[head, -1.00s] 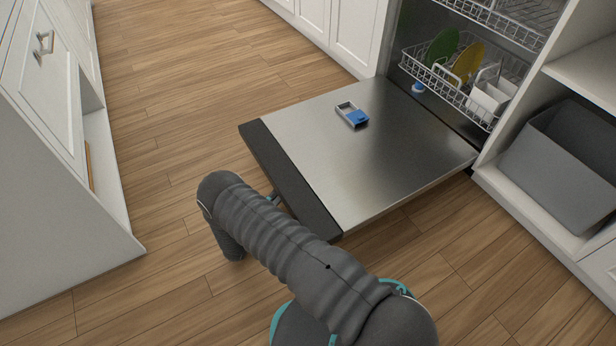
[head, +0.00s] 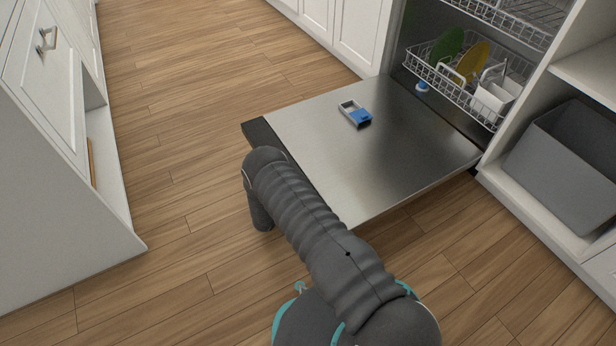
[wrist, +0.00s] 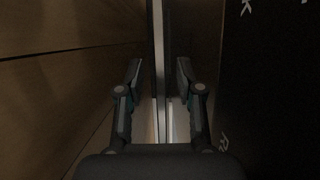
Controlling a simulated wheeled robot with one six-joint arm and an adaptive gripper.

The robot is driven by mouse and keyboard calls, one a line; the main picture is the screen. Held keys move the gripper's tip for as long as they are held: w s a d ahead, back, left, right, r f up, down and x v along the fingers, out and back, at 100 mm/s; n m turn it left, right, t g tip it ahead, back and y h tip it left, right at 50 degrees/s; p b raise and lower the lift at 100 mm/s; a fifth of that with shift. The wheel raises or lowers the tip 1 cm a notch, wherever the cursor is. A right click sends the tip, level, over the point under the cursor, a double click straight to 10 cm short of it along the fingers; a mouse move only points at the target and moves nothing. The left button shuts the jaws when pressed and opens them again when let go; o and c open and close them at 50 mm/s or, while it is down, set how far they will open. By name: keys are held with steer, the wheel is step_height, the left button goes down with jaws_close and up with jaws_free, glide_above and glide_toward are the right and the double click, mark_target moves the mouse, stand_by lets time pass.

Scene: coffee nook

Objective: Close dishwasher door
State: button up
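The dishwasher door (head: 400,165) is folded down, near level, with its steel inner face up and a dark strip along its outer edge. A detergent compartment with a blue cover (head: 355,113) sits on it. My arm covers part of the outer edge in the head view, and my gripper is hidden there. In the dark wrist view my gripper (wrist: 159,70) has its two fingers apart, one on each side of a thin pale strip, seemingly the door's edge. A dark panel with white marks (wrist: 265,90) fills the right side. I cannot tell whether the fingers touch anything.
The lower rack (head: 455,85) holds a green plate, a yellow plate and a white basket inside the dishwasher. A grey bin (head: 560,155) stands in the open shelf at right. White cabinets (head: 50,170) line the left. Wooden floor (head: 190,140) is clear between.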

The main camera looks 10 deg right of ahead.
steer(key=shift+x, duration=0.9)
jaws_close()
steer(key=shift+r, duration=0.1)
